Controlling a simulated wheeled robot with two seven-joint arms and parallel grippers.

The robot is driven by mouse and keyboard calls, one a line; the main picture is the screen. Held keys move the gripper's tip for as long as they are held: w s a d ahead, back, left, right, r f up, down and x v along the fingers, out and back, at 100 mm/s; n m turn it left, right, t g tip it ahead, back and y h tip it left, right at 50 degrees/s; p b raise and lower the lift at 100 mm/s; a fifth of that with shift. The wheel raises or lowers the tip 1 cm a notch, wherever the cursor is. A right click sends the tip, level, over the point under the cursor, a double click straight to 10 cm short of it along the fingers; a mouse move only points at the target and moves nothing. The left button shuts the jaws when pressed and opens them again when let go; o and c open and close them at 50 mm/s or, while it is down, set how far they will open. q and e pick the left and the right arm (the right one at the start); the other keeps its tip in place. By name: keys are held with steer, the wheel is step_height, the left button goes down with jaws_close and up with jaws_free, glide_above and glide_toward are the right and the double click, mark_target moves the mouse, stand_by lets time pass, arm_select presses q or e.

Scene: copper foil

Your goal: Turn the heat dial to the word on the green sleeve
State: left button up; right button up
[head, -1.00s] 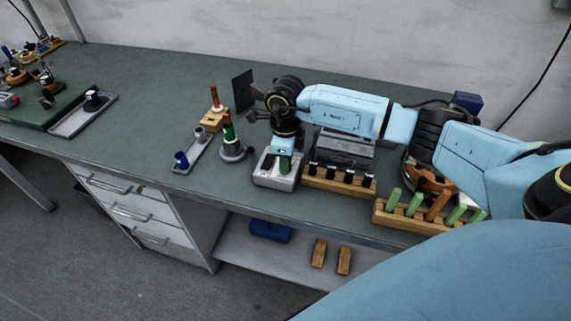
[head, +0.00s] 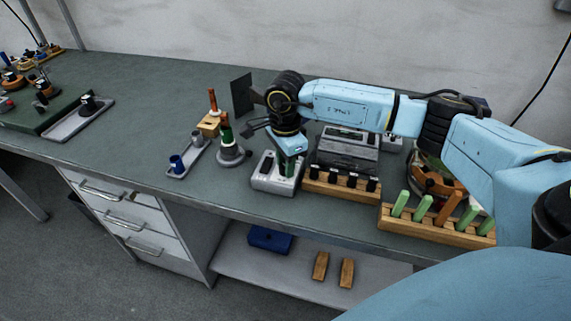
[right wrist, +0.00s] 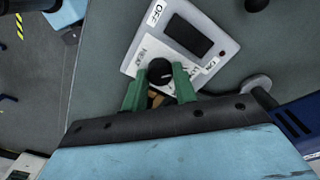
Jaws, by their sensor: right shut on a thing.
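The heat dial (right wrist: 160,72) is a round black knob with a pale pointer mark on a light grey control box (right wrist: 210,22). The box also shows in the head view (head: 262,181). My right gripper (right wrist: 160,84) is shut on the dial, its two green fingers on either side of it. In the head view the right gripper (head: 287,168) points down onto the box. My left gripper is out of view.
A wooden rack with black pieces (head: 325,185) stands right of the box, with a grey unit (head: 347,148) behind. A rack of green and orange handles (head: 440,228) is further right. A tray with a blue cup (head: 170,172) lies left.

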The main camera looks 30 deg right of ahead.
stand_by(0.5)
steer(key=o, duration=1)
step_height(320, 180, up, 14)
steer(key=shift+f, duration=0.25)
